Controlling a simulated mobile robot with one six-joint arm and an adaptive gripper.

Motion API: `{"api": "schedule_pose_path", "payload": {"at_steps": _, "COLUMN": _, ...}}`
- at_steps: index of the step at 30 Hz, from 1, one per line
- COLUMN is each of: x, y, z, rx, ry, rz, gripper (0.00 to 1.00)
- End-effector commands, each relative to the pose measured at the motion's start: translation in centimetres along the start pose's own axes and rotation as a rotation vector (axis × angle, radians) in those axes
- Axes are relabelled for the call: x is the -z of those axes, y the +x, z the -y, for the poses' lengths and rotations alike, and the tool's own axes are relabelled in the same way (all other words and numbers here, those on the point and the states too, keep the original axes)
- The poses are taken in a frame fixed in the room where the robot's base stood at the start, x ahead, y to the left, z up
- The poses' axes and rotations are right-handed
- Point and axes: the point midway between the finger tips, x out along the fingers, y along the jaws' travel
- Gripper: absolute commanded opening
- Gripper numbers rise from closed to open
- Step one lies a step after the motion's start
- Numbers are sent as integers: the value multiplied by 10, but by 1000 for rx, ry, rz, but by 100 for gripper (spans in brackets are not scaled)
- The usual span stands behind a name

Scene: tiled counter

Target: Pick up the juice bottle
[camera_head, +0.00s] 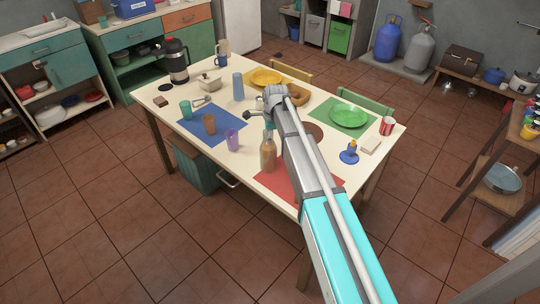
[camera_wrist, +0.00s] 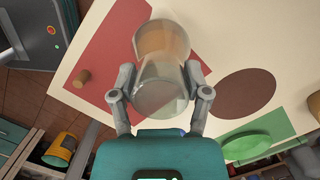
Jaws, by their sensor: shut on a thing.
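The juice bottle (camera_head: 268,154) is clear glass with amber-brown contents. In the head view it looks upright at the edge of the red placemat (camera_head: 306,190), beside my arm. In the wrist view my gripper (camera_wrist: 160,78) has a finger on each side of the bottle (camera_wrist: 162,90) and is shut on it. The bottle fills the space between the fingers. I cannot tell whether the bottle's base touches the table.
Several cups, including a purple cup (camera_head: 232,139) and a brown cup (camera_head: 209,124), stand left of the bottle. A blue bottle (camera_head: 349,153), a red can (camera_head: 387,126) and a green plate (camera_head: 348,115) are to the right. A small brown cylinder (camera_wrist: 82,77) lies on the red mat.

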Motion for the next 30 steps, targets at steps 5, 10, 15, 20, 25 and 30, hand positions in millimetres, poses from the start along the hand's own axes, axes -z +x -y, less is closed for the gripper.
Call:
{"api": "schedule_pose_path", "payload": {"at_steps": 5, "x": 0, "y": 0, "z": -1, "rx": -1, "ry": 0, "rz": 0, "gripper": 1}}
{"api": "schedule_pose_path", "payload": {"at_steps": 10, "x": 0, "y": 0, "z": -1, "rx": -1, "ry": 0, "rz": 0, "gripper": 1}}
{"api": "schedule_pose_path", "payload": {"at_steps": 15, "x": 0, "y": -1, "z": -1, "rx": -1, "ry": 0, "rz": 0, "gripper": 1}}
{"api": "schedule_pose_path", "payload": {"at_steps": 20, "x": -1, "y": -6, "z": -1, "rx": -1, "ry": 0, "rz": 0, "gripper": 1}}
{"api": "schedule_pose_path", "payload": {"at_steps": 25, "x": -2, "y": -15, "z": 0, "rx": -1, "ry": 0, "rz": 0, "gripper": 1}}
{"api": "schedule_pose_path", "payload": {"at_steps": 30, "x": -4, "y": -28, "z": 0, "rx": -1, "ry": 0, "rz": 0, "gripper": 1}}
